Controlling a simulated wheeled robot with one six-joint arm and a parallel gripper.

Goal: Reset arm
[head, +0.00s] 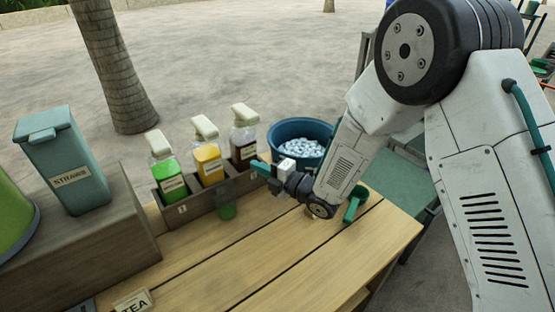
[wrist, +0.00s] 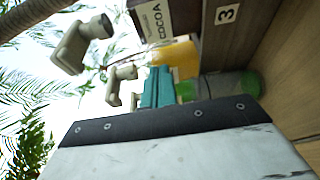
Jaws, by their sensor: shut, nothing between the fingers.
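My arm reaches in from the right over the wooden table (head: 290,240). My gripper (head: 258,167), with teal fingers, is at the right end of the bottle rack, in front of the brown cocoa bottle (head: 243,140). In the wrist view its teal fingers (wrist: 157,87) are together with nothing between them. The cocoa label (wrist: 158,20) and the rack compartment marked 3 (wrist: 226,14) are close by in that view. I cannot tell whether the gripper touches the rack.
The rack (head: 197,203) also holds green (head: 168,176) and yellow (head: 208,160) pump bottles. A green translucent cup (head: 226,207) stands before it. A blue bowl of ice (head: 300,140) and a green-handled tool (head: 356,203) are near my arm. A straws box (head: 68,165) stands left.

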